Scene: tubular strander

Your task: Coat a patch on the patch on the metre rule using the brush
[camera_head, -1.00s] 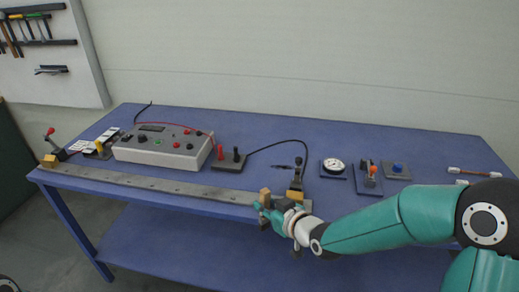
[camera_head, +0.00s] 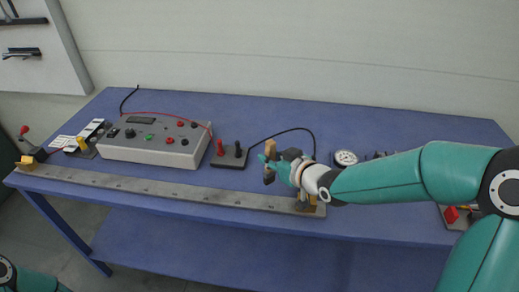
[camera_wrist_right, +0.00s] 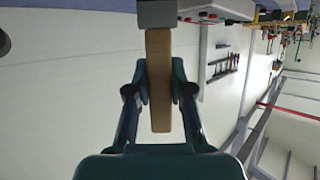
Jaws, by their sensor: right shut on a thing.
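The metre rule (camera_head: 150,187) is a long grey bar along the front edge of the blue table. I cannot make out a separate patch on it. My right gripper (camera_head: 268,166) is shut on a tan, block-like handle, seemingly that of the brush (camera_head: 271,148), and holds it upright above the rule near its right end. In the right wrist view the brush (camera_wrist_right: 159,80) lies between the fingers (camera_wrist_right: 159,95), with a grey block at its upper end in the picture. The brush's bristles are not clear. My left gripper is out of view.
A grey control box (camera_head: 155,142) stands behind the rule. Two terminals on a dark base (camera_head: 230,155) stand beside it. A clamp with a red knob (camera_head: 30,143) is at the left end. A dial gauge (camera_head: 345,158) is partly behind my right arm.

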